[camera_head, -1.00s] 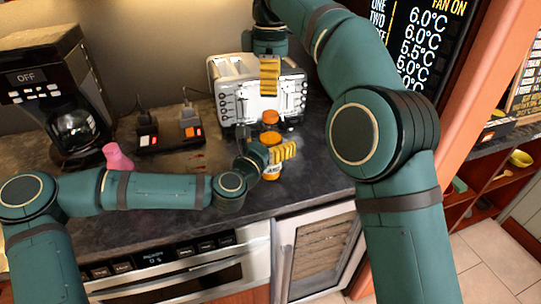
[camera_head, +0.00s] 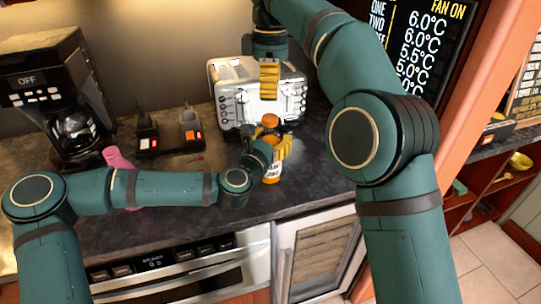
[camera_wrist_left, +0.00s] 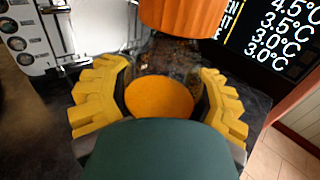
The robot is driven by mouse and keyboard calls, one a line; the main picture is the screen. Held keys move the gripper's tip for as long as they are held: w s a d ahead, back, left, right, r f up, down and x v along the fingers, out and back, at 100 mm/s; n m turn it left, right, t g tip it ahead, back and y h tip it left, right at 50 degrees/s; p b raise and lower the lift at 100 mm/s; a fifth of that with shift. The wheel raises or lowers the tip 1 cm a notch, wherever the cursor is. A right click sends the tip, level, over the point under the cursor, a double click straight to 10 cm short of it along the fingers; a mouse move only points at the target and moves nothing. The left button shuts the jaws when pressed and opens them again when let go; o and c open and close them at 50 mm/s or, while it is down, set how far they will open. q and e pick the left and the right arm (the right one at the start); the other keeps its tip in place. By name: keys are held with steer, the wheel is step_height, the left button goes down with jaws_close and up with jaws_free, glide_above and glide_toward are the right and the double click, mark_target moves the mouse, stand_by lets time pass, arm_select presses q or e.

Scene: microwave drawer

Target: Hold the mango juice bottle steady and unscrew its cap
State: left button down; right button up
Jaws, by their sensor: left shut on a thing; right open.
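The mango juice bottle (camera_head: 272,173) stands on the dark counter in front of the toaster, with its orange cap (camera_head: 270,120) at the top. My left gripper (camera_head: 284,147) is shut on the bottle's body from the left side, below the cap. In the left wrist view, the yellow fingers (camera_wrist_left: 160,105) flank the orange bottle body (camera_wrist_left: 160,95), and the ridged cap (camera_wrist_left: 180,15) shows above a clear neck. Whether the cap is loose cannot be told. My right gripper (camera_head: 269,95) is open and empty, pointing down just above the cap.
A white toaster (camera_head: 228,82) stands right behind the bottle. A coffee maker (camera_head: 85,80) is at the back left, with a pink object (camera_head: 117,158) near it, partly behind my left arm. A dark stand (camera_head: 168,142) with several items lies between. The front counter edge is close below.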

mark_target(270, 117)
steer(key=m, duration=2)
steer(key=shift+s+m, duration=0.1)
steer(key=shift+m, duration=0.2)
steer(key=m, duration=1.9)
steer(key=shift+f+m, duration=0.2)
steer(key=shift+m, duration=0.2)
steer(key=shift+f, duration=3.8)
